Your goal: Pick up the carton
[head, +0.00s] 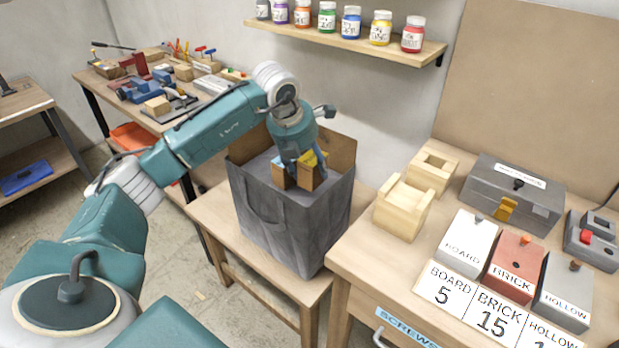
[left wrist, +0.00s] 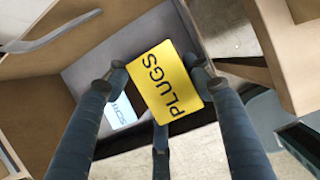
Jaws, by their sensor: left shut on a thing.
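The carton (left wrist: 168,82) is a small box with a yellow face reading PLUGS in the left wrist view. My left gripper (left wrist: 160,85) is shut on it, with fingers on both sides. In the head view my left gripper (head: 298,168) points down over a grey bag (head: 285,225) with a tan inside. The carton's brown sides and some yellow (head: 306,178) show between the fingers, at the bag's mouth. I cannot tell whether its lower part is inside the bag or above it. My right gripper is not in view.
The bag stands on a low wooden table (head: 205,208). A workbench (head: 380,275) at right holds wooden blocks (head: 403,205), a grey toolbox (head: 512,190) and labelled boxes (head: 468,243). A shelf (head: 345,38) of jars hangs above. A cluttered bench (head: 160,95) stands behind at left.

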